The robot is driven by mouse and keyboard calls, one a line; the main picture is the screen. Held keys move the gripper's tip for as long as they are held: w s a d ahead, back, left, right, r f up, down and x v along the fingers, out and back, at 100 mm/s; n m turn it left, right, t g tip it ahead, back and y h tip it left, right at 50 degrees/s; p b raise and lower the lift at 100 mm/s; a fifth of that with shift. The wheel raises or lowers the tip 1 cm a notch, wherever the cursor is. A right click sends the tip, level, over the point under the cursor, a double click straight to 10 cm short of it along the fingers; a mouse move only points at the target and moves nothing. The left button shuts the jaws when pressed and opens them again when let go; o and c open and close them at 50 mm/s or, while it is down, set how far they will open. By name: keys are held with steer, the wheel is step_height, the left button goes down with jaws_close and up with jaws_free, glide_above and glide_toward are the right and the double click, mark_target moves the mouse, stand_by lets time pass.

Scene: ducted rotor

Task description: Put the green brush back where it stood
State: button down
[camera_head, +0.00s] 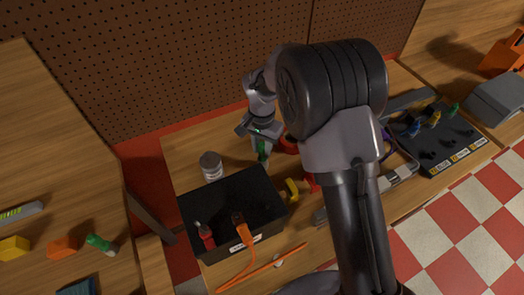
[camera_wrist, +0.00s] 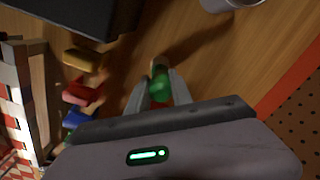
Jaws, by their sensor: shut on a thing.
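My gripper (camera_head: 261,139) is over the wooden table, to the right of the grey jar and behind the black bin. It is shut on a slim green thing, seemingly the green brush (camera_head: 262,153), which points down from the fingers. In the wrist view the brush (camera_wrist: 160,83) shows between the two fingertips (camera_wrist: 158,95), with some red beside it. I cannot tell whether its lower end touches the table. A black labelled holder (camera_head: 447,160) lies at the right of the table, with blue, yellow and green-topped things standing at its back.
The black bin (camera_head: 190,208) holds red and orange-handled tools. The grey jar (camera_head: 210,164) stands behind it. Yellow (camera_wrist: 82,60), red (camera_wrist: 80,93) and blue (camera_wrist: 74,120) things lie near my gripper. My arm hides much of the table's middle. A pegboard (camera_head: 180,70) stands behind.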

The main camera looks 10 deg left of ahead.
steer(key=shift+w+a+f, duration=0.1)
steer(key=shift+w+f, duration=0.05)
steer(key=shift+f, duration=0.3)
steer(key=c, duration=1.1)
jaws_free()
steer(key=shift+c, duration=0.2)
